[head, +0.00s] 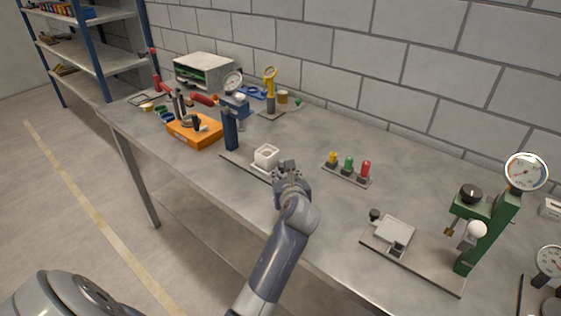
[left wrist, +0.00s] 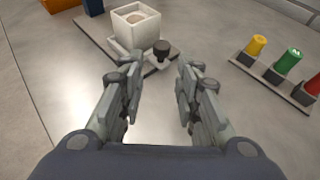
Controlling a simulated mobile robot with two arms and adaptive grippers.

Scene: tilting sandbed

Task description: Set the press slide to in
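A blue press (head: 231,130) with a round gauge stands on the table, its base plate (head: 236,163) running right toward my left gripper. A white square block (head: 266,157) with a round hollow sits on this plate, to the right of the press column. In the left wrist view, the block (left wrist: 136,24) is beside a black slide knob (left wrist: 161,50). My left gripper (head: 288,168) is right of the block. In the wrist view its fingers (left wrist: 160,85) are apart and empty, with the knob just beyond the gap. In the head view the gripper hides the knob. My right gripper is not in view.
Yellow, green and red knobs (head: 348,168) stand on a strip to the right. A green press (head: 485,225) with a slide plate is farther right. An orange box (head: 195,132) is at the left. The table front is clear.

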